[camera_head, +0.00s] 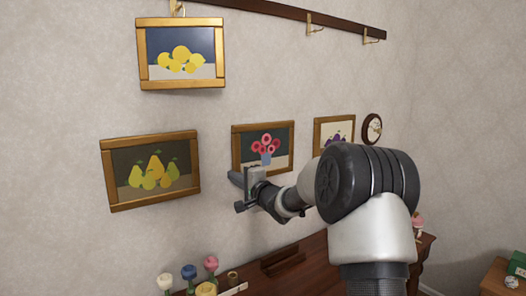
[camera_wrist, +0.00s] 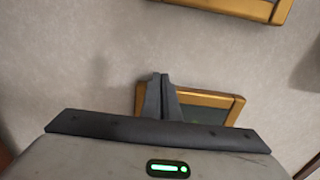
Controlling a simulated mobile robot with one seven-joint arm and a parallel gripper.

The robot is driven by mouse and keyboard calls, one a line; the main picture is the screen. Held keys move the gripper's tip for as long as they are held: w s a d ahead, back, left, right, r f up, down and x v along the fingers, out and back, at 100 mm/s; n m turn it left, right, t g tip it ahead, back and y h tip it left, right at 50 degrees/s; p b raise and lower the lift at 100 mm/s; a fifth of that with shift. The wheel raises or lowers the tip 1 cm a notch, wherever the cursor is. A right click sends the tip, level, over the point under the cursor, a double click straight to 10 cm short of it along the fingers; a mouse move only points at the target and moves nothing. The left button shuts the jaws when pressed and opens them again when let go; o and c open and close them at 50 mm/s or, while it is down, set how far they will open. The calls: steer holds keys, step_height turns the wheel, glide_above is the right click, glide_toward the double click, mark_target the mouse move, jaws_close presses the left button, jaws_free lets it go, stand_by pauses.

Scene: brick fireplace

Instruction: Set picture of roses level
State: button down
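The picture of roses (camera_head: 265,144) hangs on the wall in the middle of the head view. It shows pink-red flowers in a vase on a dark ground, in a gold frame. I cannot tell its exact tilt at this slant. My gripper (camera_head: 240,180) is at its lower left corner and hides part of that corner. In the wrist view my gripper (camera_wrist: 161,78) has its two fingers together, with nothing seen between them. They overlap a gold-framed picture (camera_wrist: 215,98) near one corner. Whether they touch the frame cannot be told.
The pears picture (camera_head: 152,169) hangs to the left, the lemons picture (camera_head: 181,54) above left. A purple fruit picture (camera_head: 335,132) and a round clock (camera_head: 372,128) hang to the right. Below stands a wooden mantel (camera_head: 315,262) with flower ornaments (camera_head: 190,272). A hook rail (camera_head: 290,12) runs above.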

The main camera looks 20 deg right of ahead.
steer(key=shift+r, duration=0.1)
steer(key=shift+s+a, duration=0.2)
steer(key=shift+a, duration=0.3)
steer(key=shift+s+a, duration=0.15)
steer(key=shift+a, duration=0.3)
steer(key=p+v, duration=0.1)
steer(key=v, duration=0.7)
